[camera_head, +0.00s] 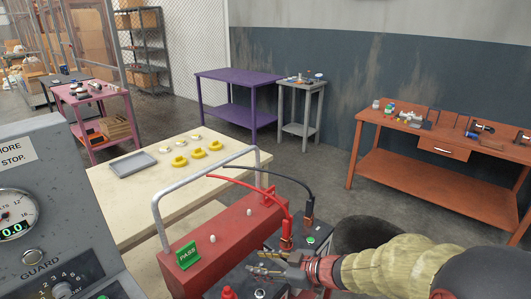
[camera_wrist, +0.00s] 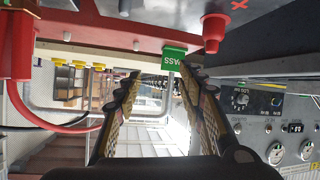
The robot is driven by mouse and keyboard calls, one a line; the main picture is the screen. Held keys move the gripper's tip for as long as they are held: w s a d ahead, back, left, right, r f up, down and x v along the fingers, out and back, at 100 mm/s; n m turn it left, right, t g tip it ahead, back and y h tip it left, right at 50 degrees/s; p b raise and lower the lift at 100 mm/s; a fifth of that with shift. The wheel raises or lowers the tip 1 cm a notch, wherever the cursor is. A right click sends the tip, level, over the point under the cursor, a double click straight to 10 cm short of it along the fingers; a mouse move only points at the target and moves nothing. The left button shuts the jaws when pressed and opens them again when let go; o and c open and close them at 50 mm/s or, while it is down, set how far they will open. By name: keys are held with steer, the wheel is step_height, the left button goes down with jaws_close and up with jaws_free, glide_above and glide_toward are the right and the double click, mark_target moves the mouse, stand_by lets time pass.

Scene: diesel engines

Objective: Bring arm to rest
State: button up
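My arm enters the head view from the lower right in a cream ribbed sleeve (camera_head: 395,268) with a reddish wrist. My gripper (camera_head: 260,264) is at the lower middle, over or close beside a dark battery-like box (camera_head: 238,281). In the wrist view my gripper (camera_wrist: 158,82) shows two fingers spread apart with nothing between them. A red unit (camera_head: 220,245) with a grey tube handle and a green PASS tag (camera_head: 187,254) stands just left of the gripper. The tag also shows upside down in the wrist view (camera_wrist: 174,58).
Red and black clamps (camera_head: 286,236) stand on the dark box near my gripper, with cables arching to the red unit. A grey gauge console (camera_head: 50,190) is at left. A cream table (camera_head: 125,202) holds a tray and yellow parts. An orange workbench (camera_head: 430,176) is at right.

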steer(key=w+d+r+m+t+h, duration=0.3)
steer(key=w+d+r+t+h, duration=0.15)
steer(key=d+r, duration=0.35)
steer(key=s+d+r+m+h, duration=0.2)
steer(key=d+r+m+h, duration=0.15)
steer(key=d, duration=0.25)
steer(key=s+d+r+m+h, duration=0.2)
steer(key=d+r+h, duration=0.15)
steer(key=d, duration=0.25)
steer(key=s+d+r+m+g+h+p, duration=0.1)
steer(key=s+d+m, duration=0.1)
steer(key=s, duration=0.5)
steer(key=s+d+m+g, duration=0.1)
steer(key=s+d+m, duration=0.15)
steer(key=s, duration=0.35)
steer(key=s+a+f+g+y, duration=0.1)
steer(key=s+a+f+g, duration=0.1)
steer(key=s, duration=1.1)
steer(key=shift+a+m+g, duration=0.4)
steer(key=shift+a+g, duration=0.25)
steer(key=shift+a, duration=0.35)
steer(key=shift+y, duration=0.25)
steer(key=shift+r, duration=0.1)
steer(key=shift+c, duration=1.1)
